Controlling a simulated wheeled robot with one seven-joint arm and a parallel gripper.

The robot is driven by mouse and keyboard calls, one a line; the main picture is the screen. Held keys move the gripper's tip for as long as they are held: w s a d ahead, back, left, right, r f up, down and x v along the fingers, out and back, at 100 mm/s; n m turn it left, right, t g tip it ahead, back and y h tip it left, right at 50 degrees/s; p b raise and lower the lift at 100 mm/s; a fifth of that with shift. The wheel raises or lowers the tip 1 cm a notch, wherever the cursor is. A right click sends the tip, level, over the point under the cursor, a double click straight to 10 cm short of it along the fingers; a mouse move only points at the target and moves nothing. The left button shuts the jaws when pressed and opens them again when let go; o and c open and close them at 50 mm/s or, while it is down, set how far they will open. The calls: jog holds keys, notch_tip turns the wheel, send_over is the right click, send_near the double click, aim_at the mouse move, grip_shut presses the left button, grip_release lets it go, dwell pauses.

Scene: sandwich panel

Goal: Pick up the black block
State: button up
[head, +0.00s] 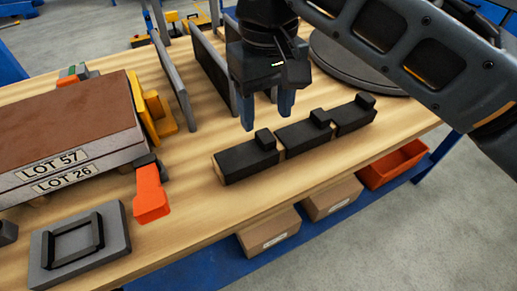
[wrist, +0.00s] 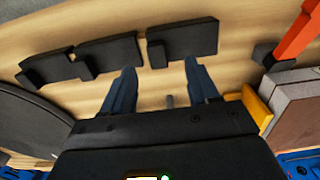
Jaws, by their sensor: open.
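Three black blocks lie in a row on the wooden table, each a long bar with a small raised knob at one end. In the head view they are the left block (head: 245,163), the middle block (head: 302,135) and the right block (head: 352,118). The wrist view shows the order reversed: (wrist: 184,41) is the head view's left block, then the middle block (wrist: 110,50) and the other end block (wrist: 47,68). My gripper (head: 267,118) is open and empty, its two blue-grey fingers pointing down near the row. In the wrist view (wrist: 160,68), the fingers are apart from the blocks.
Grey upright panels (head: 212,75) stand behind my gripper. A brown-topped panel stack (head: 65,120) with an orange clamp (head: 150,193) is at left. A dark round disc (head: 350,65) lies behind the right block. Bare table lies in front of the row.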

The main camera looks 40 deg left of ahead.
aim_at(267, 137)
jog(key=shift+w+f, duration=0.15)
jog(key=shift+f, duration=1.35)
jog(key=shift+w+f, duration=0.15)
jog(key=shift+f, duration=1.35)
grip_shut()
